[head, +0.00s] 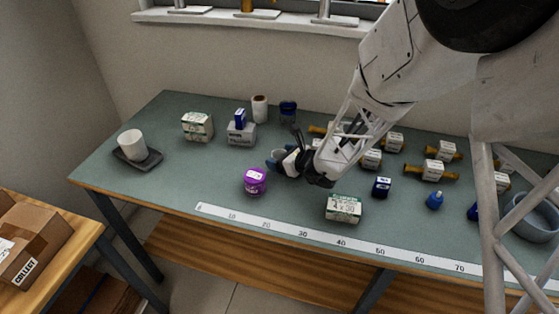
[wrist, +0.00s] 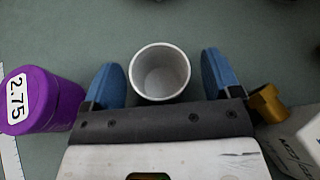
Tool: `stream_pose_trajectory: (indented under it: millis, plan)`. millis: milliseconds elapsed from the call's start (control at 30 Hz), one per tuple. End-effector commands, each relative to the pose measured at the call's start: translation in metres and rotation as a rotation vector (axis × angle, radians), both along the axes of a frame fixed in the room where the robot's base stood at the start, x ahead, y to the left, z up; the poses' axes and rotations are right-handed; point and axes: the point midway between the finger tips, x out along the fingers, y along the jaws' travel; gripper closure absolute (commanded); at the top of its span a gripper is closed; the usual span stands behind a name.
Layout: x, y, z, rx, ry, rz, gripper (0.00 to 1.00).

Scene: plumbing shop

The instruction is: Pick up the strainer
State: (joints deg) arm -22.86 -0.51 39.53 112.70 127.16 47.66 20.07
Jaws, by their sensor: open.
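A small pale grey, open-topped cup (wrist: 160,88) stands between my fingers in the wrist view; it looks like the strainer, but no label on it shows. My gripper (wrist: 160,76) is open, with one blue fingertip on each side of the cup and a gap to both. In the head view my gripper (head: 285,160) is low over the middle of the bench, pointing left.
A purple tub (head: 255,181) stands close by; it also shows left of my fingers in the wrist view (wrist: 42,100). A brass fitting (wrist: 267,104) lies close to the right finger. A green-white box (head: 343,208) is in front.

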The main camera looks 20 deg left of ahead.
Motion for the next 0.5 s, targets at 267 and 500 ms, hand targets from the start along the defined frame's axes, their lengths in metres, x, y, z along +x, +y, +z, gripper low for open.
stream_pose_trajectory:
  millis: [267, 500]
  plan:
    - [0.006, 0.0118, -0.0052, 0.0, -0.001, 0.0, 0.17]
    - [0.006, 0.0116, -0.0053, 0.0, -0.001, 0.0, 0.17]
